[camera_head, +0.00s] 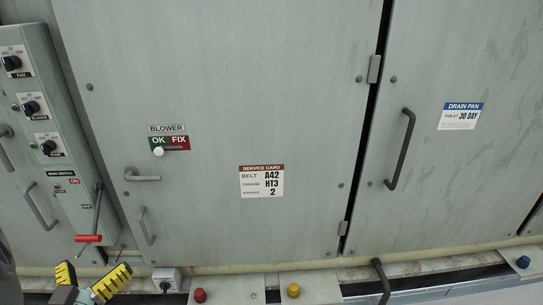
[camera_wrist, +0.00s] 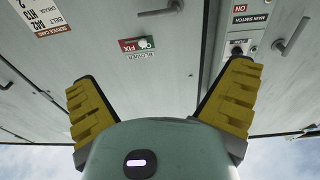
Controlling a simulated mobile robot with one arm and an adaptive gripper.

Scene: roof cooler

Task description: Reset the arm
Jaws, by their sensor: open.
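My gripper (camera_head: 88,281) shows at the lower left of the head view, with yellow ribbed fingers spread apart and nothing between them. In the wrist view my gripper (camera_wrist: 160,100) has its two yellow fingers wide apart, with the cabinet upside down beyond. The gripper is in front of the lower part of the grey cabinet (camera_head: 230,70). I cannot tell its exact distance from the cabinet. The arm behind the gripper is mostly outside the head view.
A control box (camera_head: 40,120) with several black knobs and a red-handled main switch (camera_head: 88,238) is at left. The blower door has a lever handle (camera_head: 141,175), an OK/FIX slider (camera_head: 158,151) and a service card (camera_head: 262,181). A drain pan door handle (camera_head: 401,150) protrudes at right.

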